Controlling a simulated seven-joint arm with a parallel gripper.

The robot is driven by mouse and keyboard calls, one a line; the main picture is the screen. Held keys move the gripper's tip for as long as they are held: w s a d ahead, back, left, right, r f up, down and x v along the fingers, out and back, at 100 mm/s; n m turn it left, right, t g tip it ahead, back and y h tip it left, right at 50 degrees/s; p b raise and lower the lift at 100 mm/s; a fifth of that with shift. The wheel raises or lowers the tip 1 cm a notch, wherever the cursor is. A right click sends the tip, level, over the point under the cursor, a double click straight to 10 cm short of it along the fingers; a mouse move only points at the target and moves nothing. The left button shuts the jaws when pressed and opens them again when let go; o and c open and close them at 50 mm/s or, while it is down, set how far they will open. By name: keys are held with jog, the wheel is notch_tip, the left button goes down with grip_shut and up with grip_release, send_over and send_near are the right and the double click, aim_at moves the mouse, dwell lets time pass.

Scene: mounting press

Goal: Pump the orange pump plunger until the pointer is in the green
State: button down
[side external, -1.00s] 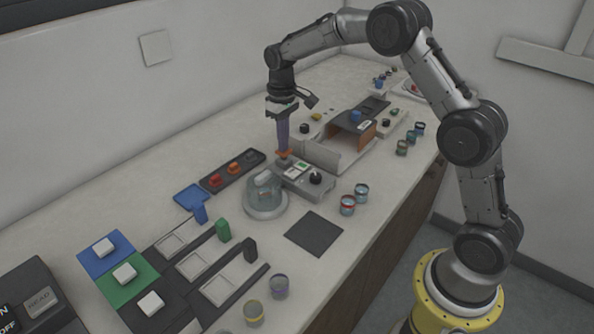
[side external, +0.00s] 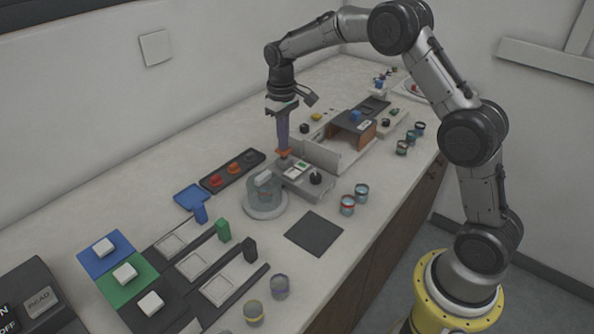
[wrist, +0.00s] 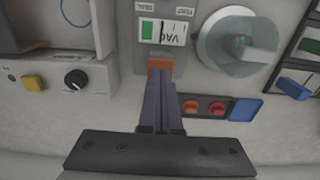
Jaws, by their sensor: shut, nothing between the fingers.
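The orange pump plunger (side external: 284,153) stands at the far end of a grey unit, and its orange top also shows in the wrist view (wrist: 160,64). My gripper (side external: 283,148) is shut and empty. Its purple fingers point down, with the tips at the plunger's top; they appear to touch it. The gauge (side external: 294,171) has a white face with a green patch. In the wrist view the gauge (wrist: 172,33) shows lettering and green at its left. The fingers hide part of the plunger.
A clear dome on a round base (side external: 266,204) stands just left of the unit. A black knob (side external: 316,177) is on the unit. An orange-fronted box (side external: 352,134) stands behind right.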

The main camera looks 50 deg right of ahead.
jog(key=shift+f, duration=1.15)
jog(key=shift+r, duration=1.9)
jog(key=shift+r, duration=0.1)
jog(key=shift+r, duration=2.45)
